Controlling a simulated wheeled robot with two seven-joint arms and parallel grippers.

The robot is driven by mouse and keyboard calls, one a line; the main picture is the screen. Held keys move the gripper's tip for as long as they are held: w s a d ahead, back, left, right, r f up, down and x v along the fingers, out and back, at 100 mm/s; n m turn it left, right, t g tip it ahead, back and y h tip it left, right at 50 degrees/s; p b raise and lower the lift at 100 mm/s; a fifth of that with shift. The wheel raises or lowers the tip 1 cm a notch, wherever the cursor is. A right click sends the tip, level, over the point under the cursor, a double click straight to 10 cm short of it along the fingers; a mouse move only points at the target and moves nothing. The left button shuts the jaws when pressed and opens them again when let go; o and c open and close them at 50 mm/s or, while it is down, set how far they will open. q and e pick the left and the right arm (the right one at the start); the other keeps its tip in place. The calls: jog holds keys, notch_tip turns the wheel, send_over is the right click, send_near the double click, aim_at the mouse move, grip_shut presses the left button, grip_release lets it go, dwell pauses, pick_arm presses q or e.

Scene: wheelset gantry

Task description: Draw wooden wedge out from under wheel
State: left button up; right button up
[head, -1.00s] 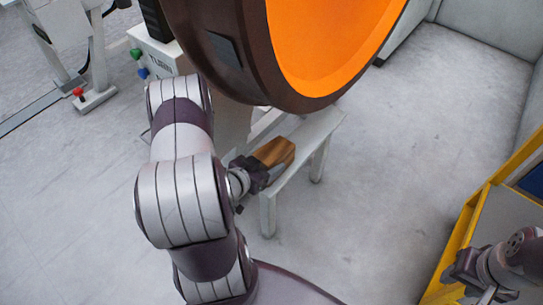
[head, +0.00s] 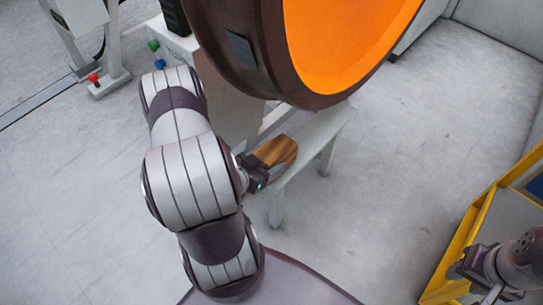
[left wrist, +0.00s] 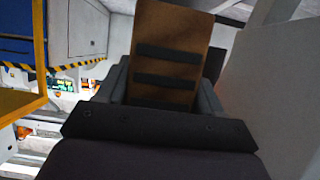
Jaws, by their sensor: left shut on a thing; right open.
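A gap shows between rim and wedge; I cannot tell whether the wedge touches the bench. My left gripper (head: 259,173) is shut on the wedge's near end. In the left wrist view the wedge (left wrist: 172,40) stands between the fingers, with dark bars across it. My right gripper (head: 462,273) is open and empty at the lower right.
A yellow-framed rack (head: 462,240) stands beside my right gripper. A pale box with green and blue knobs (head: 172,45) is behind my left arm. A grey stand with a red knob (head: 105,80) is at the far left. The floor right of the bench is clear.

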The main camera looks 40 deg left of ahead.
pick_arm(q)
jog(key=p+v, duration=0.1)
jog(key=v, duration=0.1)
jog(key=p+v, duration=0.1)
jog(key=v, duration=0.1)
jog(key=shift+r+p, duration=0.4)
jog(key=shift+r, duration=0.05)
jog(key=shift+s, duration=0.1)
dwell(0.4)
